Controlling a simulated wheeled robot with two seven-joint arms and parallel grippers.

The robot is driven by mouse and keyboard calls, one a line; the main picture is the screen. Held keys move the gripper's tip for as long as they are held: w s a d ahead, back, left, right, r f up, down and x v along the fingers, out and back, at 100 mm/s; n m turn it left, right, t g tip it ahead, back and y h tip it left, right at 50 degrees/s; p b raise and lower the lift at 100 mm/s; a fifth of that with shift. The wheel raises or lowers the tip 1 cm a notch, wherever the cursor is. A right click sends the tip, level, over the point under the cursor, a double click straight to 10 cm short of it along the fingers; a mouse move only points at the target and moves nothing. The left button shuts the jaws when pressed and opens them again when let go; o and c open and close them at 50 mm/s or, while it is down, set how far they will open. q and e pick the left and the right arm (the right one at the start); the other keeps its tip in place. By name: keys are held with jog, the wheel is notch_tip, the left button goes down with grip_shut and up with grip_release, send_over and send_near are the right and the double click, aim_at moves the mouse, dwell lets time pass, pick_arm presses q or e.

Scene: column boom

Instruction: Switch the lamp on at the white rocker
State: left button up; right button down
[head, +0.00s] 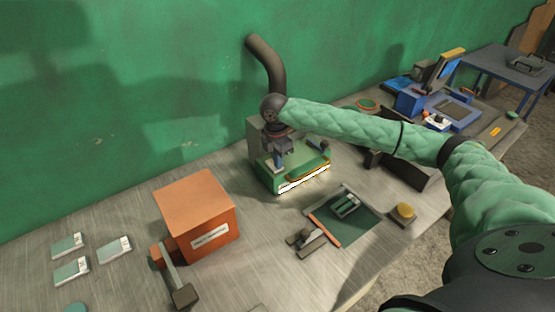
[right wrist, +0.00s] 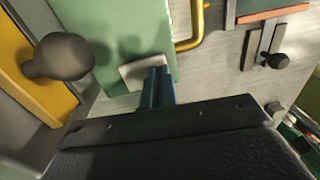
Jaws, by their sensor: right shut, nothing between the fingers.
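A green and grey machine (head: 262,172) stands on the bench near the wall. Its green panel (right wrist: 115,25) shows in the right wrist view, with the white rocker (right wrist: 140,68) at its edge. My right gripper (head: 279,165) points down over the machine's left part. In the right wrist view its blue fingers (right wrist: 158,76) are together and empty, with their tips at the rocker and covering part of it. I cannot tell whether they touch it. A bright white strip (head: 304,181) runs along the machine's front edge. My left gripper is not in view.
A dark curved pipe (head: 268,62) rises behind my right wrist. A yellow bar (right wrist: 198,25) and a dark ball knob (right wrist: 65,56) are near the fingers. An orange box (head: 198,213) stands to the left; a dark green mat (head: 358,226) lies in front.

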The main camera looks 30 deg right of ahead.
jog(key=shift+w+a+r+p, duration=0.15)
jog(key=shift+w+r+p, duration=0.1)
jog(key=shift+w+p, duration=0.45)
jog(key=shift+w, duration=0.1)
